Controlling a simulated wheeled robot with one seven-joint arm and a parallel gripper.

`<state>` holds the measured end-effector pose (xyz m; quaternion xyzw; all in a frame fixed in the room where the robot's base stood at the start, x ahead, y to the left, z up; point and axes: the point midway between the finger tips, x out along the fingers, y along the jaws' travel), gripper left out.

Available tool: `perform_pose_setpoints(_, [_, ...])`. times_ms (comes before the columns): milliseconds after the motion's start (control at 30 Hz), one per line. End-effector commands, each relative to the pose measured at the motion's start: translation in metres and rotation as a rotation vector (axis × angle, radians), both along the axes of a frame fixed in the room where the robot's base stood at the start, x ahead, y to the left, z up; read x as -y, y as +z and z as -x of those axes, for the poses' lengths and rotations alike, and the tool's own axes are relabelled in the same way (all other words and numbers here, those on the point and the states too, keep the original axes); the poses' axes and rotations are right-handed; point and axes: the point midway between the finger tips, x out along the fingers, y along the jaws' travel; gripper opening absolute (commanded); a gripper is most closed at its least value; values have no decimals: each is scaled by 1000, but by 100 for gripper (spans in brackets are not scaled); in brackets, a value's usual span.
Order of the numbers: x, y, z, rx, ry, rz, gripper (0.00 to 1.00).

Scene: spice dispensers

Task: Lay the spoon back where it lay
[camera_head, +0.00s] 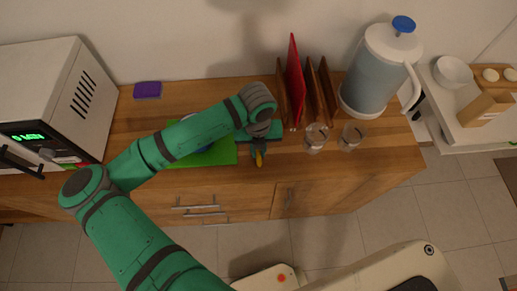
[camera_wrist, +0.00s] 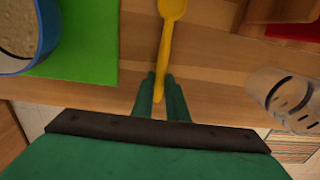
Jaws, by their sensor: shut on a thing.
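My gripper (camera_wrist: 160,95) is shut on the handle of a yellow spoon (camera_wrist: 172,10), above the wooden counter in the wrist view. The spoon's bowl points away from the gripper, toward the top of the picture. In the head view the gripper (camera_head: 259,146) is over the counter's front part, and a bit of the yellow spoon (camera_head: 259,158) shows at its tip. I cannot tell whether the spoon touches the counter (camera_wrist: 215,70).
A green board (camera_head: 221,152) with a blue-rimmed bowl (camera_wrist: 42,52) lies left of the gripper. Two glasses (camera_head: 316,138) (camera_head: 351,137), a rack with a red board (camera_head: 294,85) and a water dispenser (camera_head: 375,72) stand right. A microwave (camera_head: 50,85) is far left.

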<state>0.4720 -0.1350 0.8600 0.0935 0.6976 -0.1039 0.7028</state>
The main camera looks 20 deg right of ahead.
Motion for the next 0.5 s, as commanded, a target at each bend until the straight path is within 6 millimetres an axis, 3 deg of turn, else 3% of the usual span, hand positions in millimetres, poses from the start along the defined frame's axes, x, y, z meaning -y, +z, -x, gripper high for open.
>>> perform_pose_setpoints(67, [0,-2,0,-1,1,1,0])
perform_pose_setpoints(100, [0,-2,0,0,1,0,23])
perform_pose_setpoints(133, [0,-2,0,0,1,0,30])
perform_pose_setpoints(500, [0,1,0,0,0,0,32])
